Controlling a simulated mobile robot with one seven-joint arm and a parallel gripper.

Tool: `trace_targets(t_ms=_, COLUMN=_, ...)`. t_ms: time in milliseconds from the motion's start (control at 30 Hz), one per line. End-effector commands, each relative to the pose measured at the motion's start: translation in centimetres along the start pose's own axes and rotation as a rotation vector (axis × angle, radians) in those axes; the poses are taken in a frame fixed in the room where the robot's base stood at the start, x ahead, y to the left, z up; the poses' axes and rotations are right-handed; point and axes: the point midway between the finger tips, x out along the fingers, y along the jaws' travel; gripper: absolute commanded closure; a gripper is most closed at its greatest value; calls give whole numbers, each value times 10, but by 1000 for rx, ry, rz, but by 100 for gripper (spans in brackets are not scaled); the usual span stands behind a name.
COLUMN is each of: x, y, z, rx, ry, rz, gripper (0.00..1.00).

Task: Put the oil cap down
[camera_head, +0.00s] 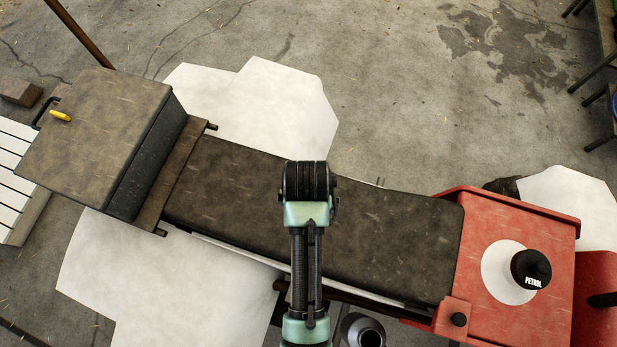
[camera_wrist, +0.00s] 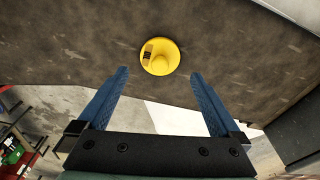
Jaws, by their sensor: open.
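The oil cap (camera_wrist: 160,57) is a yellow round disc with a raised knob and a small brown-orange patch. In the wrist view it appears against a brown mottled surface (camera_wrist: 85,45), just beyond the fingertips. My gripper (camera_wrist: 159,74) is open, its two blue fingers spread wide with nothing between them. The cap looks centred between the fingertips and apart from both. In the head view my arm hangs over the long dark brown top (camera_head: 400,235), and my gripper and the cap under it are hidden.
A brown box (camera_head: 95,120) with a small yellow piece (camera_head: 60,116) stands at the left. A red tank (camera_head: 515,230) with a black PETROL cap (camera_head: 531,269) is at the right. White sheets (camera_head: 265,105) lie on the concrete. A metal can (camera_head: 365,331) stands near the front.

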Motion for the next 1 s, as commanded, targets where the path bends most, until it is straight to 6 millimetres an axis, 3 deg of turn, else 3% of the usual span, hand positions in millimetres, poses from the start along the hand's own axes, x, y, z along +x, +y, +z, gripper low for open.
trace_targets(t_ms=100, x=-27, y=0, z=-1, rx=0, ry=4, rz=0, gripper=0)
trace_targets(t_ms=233, x=-48, y=0, z=-1, rx=0, ry=2, rz=0, gripper=0)
trace_targets(t_ms=533, x=-66, y=0, z=-2, rx=0, ry=7, rz=-1, gripper=0)
trace_targets(t_ms=667, x=-86, y=-3, z=-37, rx=-7, ry=136, rz=-15, gripper=0)
trace_targets(t_ms=767, x=-132, y=-9, z=-96, rx=-18, ry=371, rz=-40, gripper=0)
trace_targets(t_ms=867, x=-209, y=-15, z=-160, rx=-32, ry=682, rz=-68, gripper=0)
trace_targets(t_ms=900, x=-245, y=-17, z=-181, rx=-38, ry=810, rz=-78, gripper=0)
trace_targets(t_ms=967, x=-302, y=-19, z=-205, rx=-44, ry=997, rz=-92, gripper=0)
trace_targets(t_ms=1000, x=-342, y=-20, z=-216, rx=-49, ry=1121, rz=-100, gripper=0)
